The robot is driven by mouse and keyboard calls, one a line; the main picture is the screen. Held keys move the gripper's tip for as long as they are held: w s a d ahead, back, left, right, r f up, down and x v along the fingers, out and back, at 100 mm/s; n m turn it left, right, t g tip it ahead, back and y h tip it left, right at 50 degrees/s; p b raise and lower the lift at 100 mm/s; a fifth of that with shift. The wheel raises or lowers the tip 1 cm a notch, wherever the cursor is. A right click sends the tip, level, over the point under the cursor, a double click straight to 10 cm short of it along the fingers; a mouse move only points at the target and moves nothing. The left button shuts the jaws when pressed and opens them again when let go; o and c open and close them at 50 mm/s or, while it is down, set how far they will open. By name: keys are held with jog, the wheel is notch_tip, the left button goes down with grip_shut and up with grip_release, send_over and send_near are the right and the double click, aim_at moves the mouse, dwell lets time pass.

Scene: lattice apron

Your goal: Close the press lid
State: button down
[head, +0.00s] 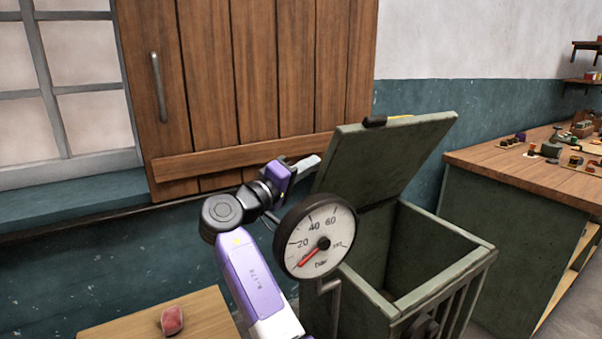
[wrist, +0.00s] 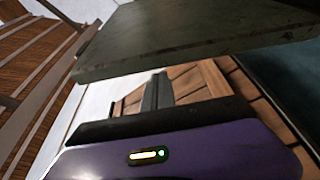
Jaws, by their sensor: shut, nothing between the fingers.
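The press is a green box (head: 437,290) with an open top. Its green lid (head: 385,158) stands raised and tilted back on the far left side of the opening, with a dark handle (head: 374,121) at its top edge. My gripper (head: 305,165) is shut and empty, just left of the lid and behind it. In the wrist view the lid (wrist: 190,40) spans the upper part, seen close, above my gripper (wrist: 157,90). I cannot tell whether the fingers touch the lid.
A round pressure gauge (head: 316,236) stands before the press, near my arm. A wooden shutter (head: 250,90) and a window (head: 65,80) are on the wall behind. A workbench (head: 530,175) with small parts is at right. A small table (head: 205,320) holds a reddish object (head: 172,321).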

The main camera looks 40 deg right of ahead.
aim_at(325, 176)
jog(key=s+f+b, duration=0.1)
jog(key=s+m+b, duration=0.1)
jog(key=b, duration=0.1)
jog(key=s+a+f+m+b, duration=0.1)
jog(key=shift+s+f+g+h+b, duration=0.3)
jog(key=shift+s, duration=0.1)
jog(key=shift+s+a+f+m+g+h+b, duration=0.1)
jog(key=shift+s+f+m+g+h+b, duration=0.1)
jog(key=shift+s+m+b, duration=0.35)
jog(key=shift+s+a+f+m+g+h+b, duration=0.15)
jog(key=shift+s+m+g+b, duration=0.1)
jog(key=shift+m+b, duration=0.6)
jog(key=shift+s+a+f+m+g+h+b, duration=0.1)
jog(key=shift+s+f+m+g+b, duration=0.1)
jog(key=shift+s+m+b, duration=0.35)
jog(key=shift+w+m, duration=0.1)
jog(key=shift+m, duration=0.15)
